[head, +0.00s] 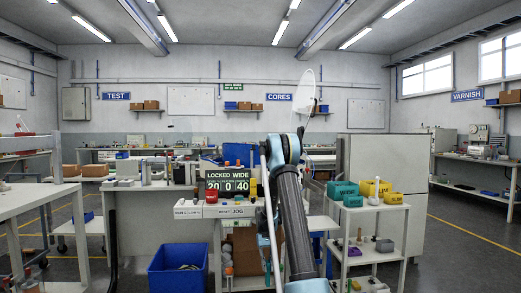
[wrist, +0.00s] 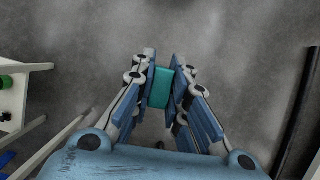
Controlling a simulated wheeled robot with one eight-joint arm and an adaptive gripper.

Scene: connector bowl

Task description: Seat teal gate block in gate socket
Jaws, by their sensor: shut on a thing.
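In the wrist view, my gripper (wrist: 164,66) is shut on a teal block (wrist: 160,88), which sits between the two blue finger pads. Bare grey floor (wrist: 220,40) shows behind the block, so it is held in the air. In the head view, my arm rises in front of the workbench, and I cannot make out my gripper or the block there. I cannot pick out the gate socket in either view.
A display (head: 228,184) reading "LOCKED WIDE 20 40" stands on the bench, above labelled buttons. A blue bin (head: 178,271) is on the floor. A white cart (head: 370,206) with teal bins (head: 342,189) and yellow bins (head: 376,187) stands at right. White furniture edges show at left in the wrist view.

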